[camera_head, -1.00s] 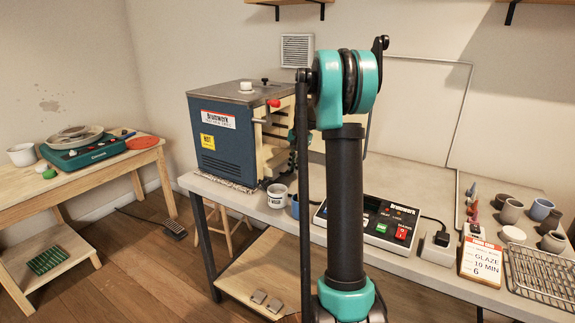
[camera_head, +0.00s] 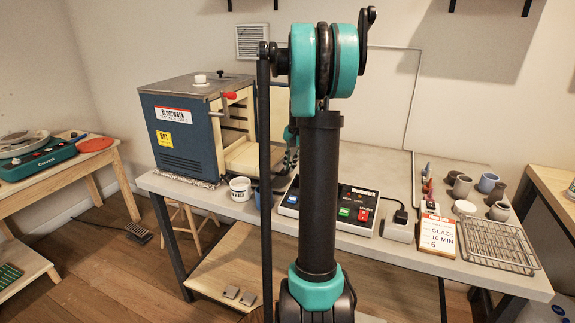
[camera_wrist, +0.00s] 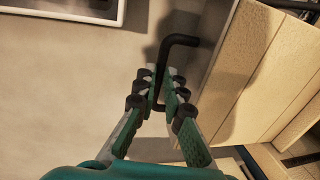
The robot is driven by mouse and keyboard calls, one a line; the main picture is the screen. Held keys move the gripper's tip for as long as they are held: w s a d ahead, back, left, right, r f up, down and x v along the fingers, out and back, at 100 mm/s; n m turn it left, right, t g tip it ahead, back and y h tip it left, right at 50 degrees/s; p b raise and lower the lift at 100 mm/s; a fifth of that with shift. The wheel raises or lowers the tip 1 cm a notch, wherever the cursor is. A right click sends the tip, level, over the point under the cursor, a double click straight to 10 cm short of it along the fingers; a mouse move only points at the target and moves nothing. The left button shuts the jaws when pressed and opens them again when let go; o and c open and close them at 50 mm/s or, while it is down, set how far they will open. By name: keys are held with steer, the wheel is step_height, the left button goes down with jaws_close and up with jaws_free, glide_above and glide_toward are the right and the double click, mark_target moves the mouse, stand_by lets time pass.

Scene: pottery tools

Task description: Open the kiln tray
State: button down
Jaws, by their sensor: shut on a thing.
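The kiln (camera_head: 183,135) is a blue box with a grey top, at the left of the bench in the head view. Its front side is open, and a pale slab that looks like the kiln tray (camera_head: 252,160) sticks out to the right. In the wrist view, my gripper (camera_wrist: 163,82) has its green fingers closed around a bent black handle (camera_wrist: 180,40). A pale, grooved block (camera_wrist: 250,75) lies just right of the fingers. In the head view my gripper (camera_head: 291,157) is mostly hidden behind my arm.
A white mug (camera_head: 240,189) stands in front of the kiln. A control box (camera_head: 345,203) with coloured buttons is right of it. Several small pots, a glaze card (camera_head: 438,235) and a wire rack (camera_head: 497,245) fill the bench's right end. A side table (camera_head: 60,180) stands at left.

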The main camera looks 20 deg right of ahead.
steer(key=c, duration=1.6)
jaws_free()
step_height(320, 180, up, 12)
steer(key=s+d, duration=0.1)
steer(key=shift+s+d, duration=0.3)
steer(key=shift+f, duration=0.1)
